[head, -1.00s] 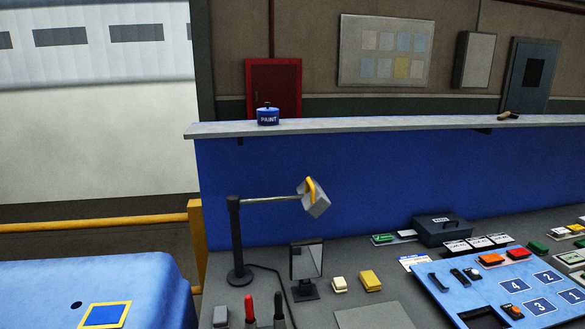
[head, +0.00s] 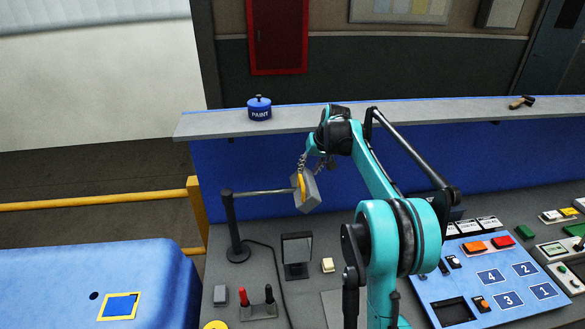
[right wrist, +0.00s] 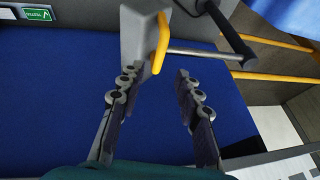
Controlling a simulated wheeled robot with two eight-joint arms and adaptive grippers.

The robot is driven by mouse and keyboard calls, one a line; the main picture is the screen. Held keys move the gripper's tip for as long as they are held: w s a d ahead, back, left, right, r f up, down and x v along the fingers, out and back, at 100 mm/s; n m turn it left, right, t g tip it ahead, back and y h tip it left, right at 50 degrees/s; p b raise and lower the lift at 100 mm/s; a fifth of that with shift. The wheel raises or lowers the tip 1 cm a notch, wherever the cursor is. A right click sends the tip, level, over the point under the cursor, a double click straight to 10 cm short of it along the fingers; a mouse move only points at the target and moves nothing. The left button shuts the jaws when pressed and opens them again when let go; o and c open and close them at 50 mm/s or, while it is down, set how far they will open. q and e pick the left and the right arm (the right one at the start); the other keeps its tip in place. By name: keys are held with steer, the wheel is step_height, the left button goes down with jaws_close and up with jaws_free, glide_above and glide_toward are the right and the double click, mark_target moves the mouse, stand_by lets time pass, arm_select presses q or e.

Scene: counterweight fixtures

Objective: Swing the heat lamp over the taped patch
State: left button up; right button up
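The heat lamp has a grey head (head: 307,194) with a yellow handle (head: 301,184), on a thin rod from a black post (head: 234,225). The head hangs over the grey bench, right of the post. The taped patch (head: 119,306), a yellow outline, lies on the blue panel at lower left. My right gripper (head: 314,163) is at the lamp head, above the handle in the picture. In the right wrist view its fingers (right wrist: 156,77) are open, and the handle (right wrist: 161,42) lies just beyond and between the tips. Contact is not clear. My left gripper is out of view.
A small mirror-like plate (head: 297,250) stands below the lamp head. A blue paint pot (head: 259,108) sits on the shelf (head: 215,126) behind. Red and black-handled tools (head: 257,305) stand at the front. A yellow rail (head: 95,200) runs behind the blue panel.

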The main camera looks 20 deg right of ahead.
mark_target(302, 181)
steer(key=p+x, duration=0.1)
steer(key=x, duration=0.6)
steer(key=shift+f, duration=0.15)
steer(key=shift+s, duration=0.1)
jaws_close()
